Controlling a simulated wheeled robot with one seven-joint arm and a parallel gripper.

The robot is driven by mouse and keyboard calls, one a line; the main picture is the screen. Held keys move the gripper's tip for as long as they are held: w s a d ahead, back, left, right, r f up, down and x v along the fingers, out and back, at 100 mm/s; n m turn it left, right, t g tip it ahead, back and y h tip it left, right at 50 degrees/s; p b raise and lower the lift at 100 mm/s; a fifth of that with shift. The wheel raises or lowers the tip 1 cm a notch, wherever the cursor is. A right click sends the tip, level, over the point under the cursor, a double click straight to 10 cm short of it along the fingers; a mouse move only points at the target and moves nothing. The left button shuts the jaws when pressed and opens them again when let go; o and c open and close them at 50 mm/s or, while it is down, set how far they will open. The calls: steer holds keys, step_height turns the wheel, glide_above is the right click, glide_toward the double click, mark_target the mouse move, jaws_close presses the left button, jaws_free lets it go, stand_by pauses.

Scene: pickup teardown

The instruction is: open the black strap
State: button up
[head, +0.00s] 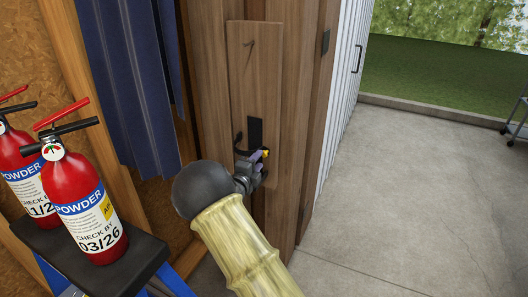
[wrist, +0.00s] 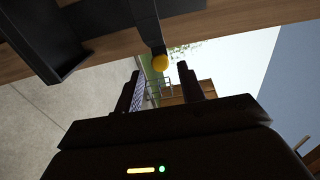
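The black strap (head: 255,132) is on a wooden panel, upright and flat against the boards. In the wrist view a dark band (wrist: 146,24), which looks like the strap, comes down from the top edge. A small yellow round piece (wrist: 160,62) is at its lower end; it also shows in the head view (head: 266,153). My gripper (head: 258,160) is close to the panel just below the strap. In the wrist view its two fingers (wrist: 158,88) stand apart with nothing visible between them. The yellow piece is just beyond the fingertips. Contact cannot be told.
Two red fire extinguishers (head: 80,205) stand on a black shelf (head: 110,262) at the left. Blue slats (head: 122,70) hang left of the wooden panel (head: 256,60). A black curved handle (head: 240,145) is beside the strap.

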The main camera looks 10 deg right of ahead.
mark_target(263, 155)
steer(key=p+x, duration=0.1)
steer(key=x, duration=0.4)
steer(key=shift+w+d, duration=0.1)
steer(key=shift+w, duration=0.05)
jaws_close()
